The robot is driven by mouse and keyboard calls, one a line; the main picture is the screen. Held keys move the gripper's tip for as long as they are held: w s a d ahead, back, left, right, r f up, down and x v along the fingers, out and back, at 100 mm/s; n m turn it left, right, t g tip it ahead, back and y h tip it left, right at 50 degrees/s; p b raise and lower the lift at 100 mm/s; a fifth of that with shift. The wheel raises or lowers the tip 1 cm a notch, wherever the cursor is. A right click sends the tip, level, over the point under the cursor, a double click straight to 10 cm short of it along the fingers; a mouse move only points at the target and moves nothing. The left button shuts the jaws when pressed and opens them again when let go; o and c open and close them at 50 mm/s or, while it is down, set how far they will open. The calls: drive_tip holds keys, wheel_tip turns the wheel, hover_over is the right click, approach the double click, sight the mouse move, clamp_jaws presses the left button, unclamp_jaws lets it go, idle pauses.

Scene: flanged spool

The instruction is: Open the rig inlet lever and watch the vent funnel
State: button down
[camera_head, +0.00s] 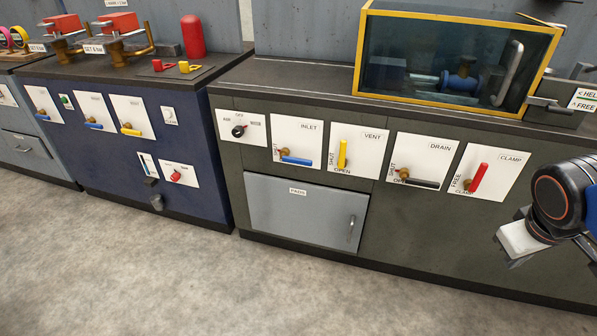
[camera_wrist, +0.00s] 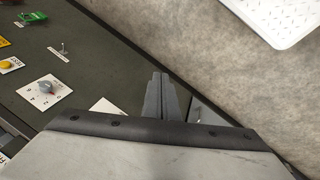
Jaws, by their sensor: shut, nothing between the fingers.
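The inlet lever (camera_head: 295,161) is a blue handle on a brass valve, on a white plate marked INLET on the dark grey bench front. It lies nearly level, pointing right. A SHUT mark shows at the plate's left; an OPEN mark there is not readable. The yellow vent lever (camera_head: 342,154) on the plate to its right points up. I cannot make out a vent funnel in either view. My gripper, seen in the wrist view (camera_wrist: 160,95), is shut and empty. In the head view my arm's end is at the far right, well away from the inlet lever.
A black drain lever (camera_head: 420,183) and a red clamp lever (camera_head: 478,178) sit further right. A yellow-framed clear case (camera_head: 450,60) with a blue fitting stands on the bench. A blue cabinet (camera_head: 110,160) with similar levers stands left. The concrete floor (camera_head: 200,285) in front is clear.

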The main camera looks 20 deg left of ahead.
drive_tip(key=w+a+f+n+t+h, duration=0.3)
drive_tip(key=w+a+n+t+h, duration=0.15)
drive_tip(key=w+a+n, duration=1.5)
drive_tip(key=w+a+f+n+t+y, duration=0.1)
drive_tip(key=a+f+n+t+y, duration=0.1)
drive_tip(key=a, duration=0.9)
drive_tip(key=a+f+n+t+y, duration=0.2)
drive_tip(key=a+f+n, duration=0.3)
drive_tip(key=a, duration=0.6)
drive_tip(key=w+a+f+n+t+y, duration=0.1)
drive_tip(key=a+f+n+t+y, duration=0.1)
drive_tip(key=a, duration=1)
wheel_tip(320, 180, down, 3)
drive_tip(key=shift+w+n+y, duration=0.3)
drive_tip(key=shift+n+y, duration=0.15)
drive_tip(key=shift+n, duration=0.8)
